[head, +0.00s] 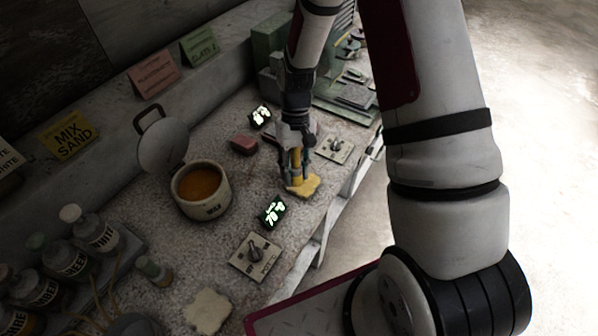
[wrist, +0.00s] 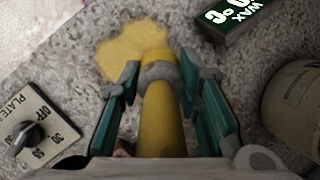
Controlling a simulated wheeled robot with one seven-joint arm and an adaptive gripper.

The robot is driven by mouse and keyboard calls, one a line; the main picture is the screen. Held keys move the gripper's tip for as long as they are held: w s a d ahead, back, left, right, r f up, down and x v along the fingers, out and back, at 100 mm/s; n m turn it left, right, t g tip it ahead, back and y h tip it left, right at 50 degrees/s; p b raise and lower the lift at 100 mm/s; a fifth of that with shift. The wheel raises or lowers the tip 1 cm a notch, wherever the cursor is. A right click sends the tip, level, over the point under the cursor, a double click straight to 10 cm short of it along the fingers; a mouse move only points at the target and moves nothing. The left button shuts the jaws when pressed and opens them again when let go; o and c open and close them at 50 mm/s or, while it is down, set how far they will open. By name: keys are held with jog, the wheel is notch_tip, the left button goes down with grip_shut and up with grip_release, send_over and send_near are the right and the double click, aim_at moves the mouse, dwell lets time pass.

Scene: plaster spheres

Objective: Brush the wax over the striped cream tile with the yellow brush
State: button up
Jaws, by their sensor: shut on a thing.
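My gripper (head: 296,163) is shut on the yellow brush (head: 297,155), which also fills the middle of the wrist view (wrist: 162,118). The brush points down, its head at an irregular yellow tile (head: 308,186) on the bench; the tile also shows in the wrist view (wrist: 118,52). Whether the bristles touch it is hard to tell, and I see no stripes on it. A pale cream tile (head: 207,311) with a wavy edge lies at the near end of the bench. A round pot (head: 215,205) of orange-brown wax (head: 199,183) stands left of my gripper, its lid (head: 163,145) raised.
A lit wax display (head: 272,211) and a dial plate (head: 255,256) lie nearer than the yellow tile. Another dial plate (head: 336,148) and a lit display (head: 260,115) are beyond it. A reddish block (head: 244,145) is left of my gripper. Labelled bottles (head: 101,235) stand lower left.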

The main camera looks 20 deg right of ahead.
jog(key=shift+w+a+b, duration=0.5)
jog(key=shift+w+a, duration=0.2)
jog(key=shift+w, duration=0.2)
jog(key=shift+s+d, duration=0.1)
jog(key=shift+s, duration=0.05)
jog(key=shift+s+d+p, duration=0.5)
jog(key=shift+s+d, duration=0.05)
jog(key=shift+s, duration=0.2)
jog(key=shift+s+d+p, duration=0.45)
jog(key=shift+s+d, duration=0.05)
jog(key=shift+s, duration=0.2)
jog(key=shift+w+a+b, duration=0.45)
jog(key=shift+w+a, duration=0.15)
jog(key=shift+w, duration=0.25)
jog(key=shift+w+a+b, duration=0.45)
jog(key=shift+w+a, duration=0.1)
jog(key=shift+w, duration=0.25)
jog(key=shift+s, duration=0.1)
jog(key=shift+s+d+r+p, duration=0.6)
jog(key=shift+s+r+p, duration=0.15)
jog(key=shift+s+p, duration=0.05)
